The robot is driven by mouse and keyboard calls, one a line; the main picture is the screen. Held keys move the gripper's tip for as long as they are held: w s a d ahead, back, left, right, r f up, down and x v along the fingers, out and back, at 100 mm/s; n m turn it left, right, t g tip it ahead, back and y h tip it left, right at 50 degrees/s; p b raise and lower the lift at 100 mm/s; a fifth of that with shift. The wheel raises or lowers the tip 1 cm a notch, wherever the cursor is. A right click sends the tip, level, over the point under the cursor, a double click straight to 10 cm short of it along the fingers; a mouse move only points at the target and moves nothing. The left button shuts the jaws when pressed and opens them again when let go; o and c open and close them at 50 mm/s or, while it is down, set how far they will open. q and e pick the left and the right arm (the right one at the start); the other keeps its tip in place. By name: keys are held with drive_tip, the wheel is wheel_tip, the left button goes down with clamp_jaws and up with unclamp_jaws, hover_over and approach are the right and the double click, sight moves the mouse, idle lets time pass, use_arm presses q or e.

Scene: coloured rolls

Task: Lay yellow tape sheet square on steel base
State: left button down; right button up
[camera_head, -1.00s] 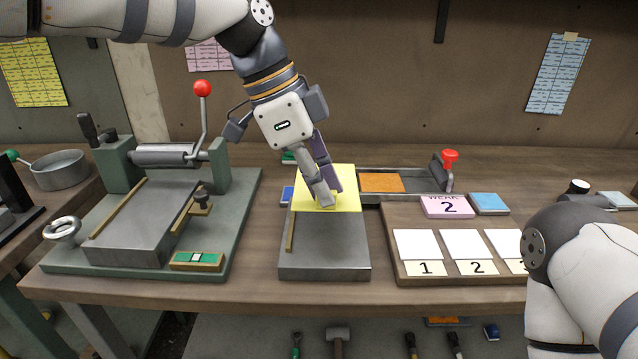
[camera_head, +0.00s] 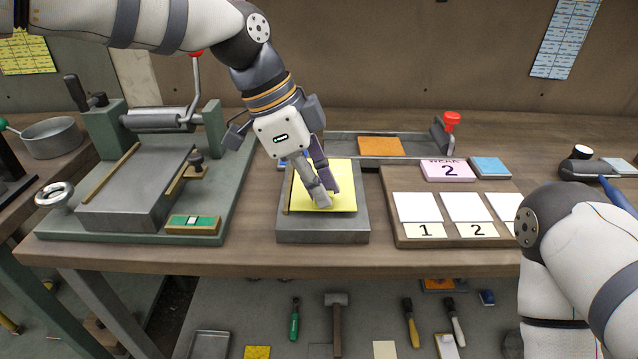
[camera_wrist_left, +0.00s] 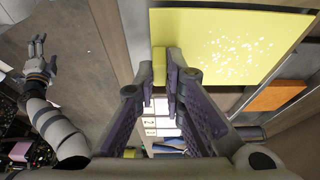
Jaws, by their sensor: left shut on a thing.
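The yellow tape sheet (camera_head: 345,178) is over the top of the steel base (camera_head: 320,230), its edges roughly in line with it. I cannot tell whether it lies fully flat. A narrow guide strip (camera_head: 287,188) runs along the base's left side. My left gripper (camera_head: 324,198) points down at the sheet's near part, shut on it. The left wrist view shows the sheet (camera_wrist_left: 215,40) with a small yellow tab (camera_wrist_left: 159,66) at the fingertips (camera_wrist_left: 172,68). My right gripper (camera_wrist_left: 37,50) appears there with fingers spread and empty; it is outside the head view.
A green roller press (camera_head: 150,185) stands left of the base. A wooden board (camera_head: 440,242) with white cards is close on the right. Behind are a tray with an orange sheet (camera_head: 380,146), a pink block (camera_head: 447,170) and a blue block (camera_head: 490,167).

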use_arm(q)
drive_tip(key=shift+f, duration=0.5)
drive_tip(key=c, duration=1.1)
unclamp_jaws()
drive_tip(key=shift+v, duration=3.05)
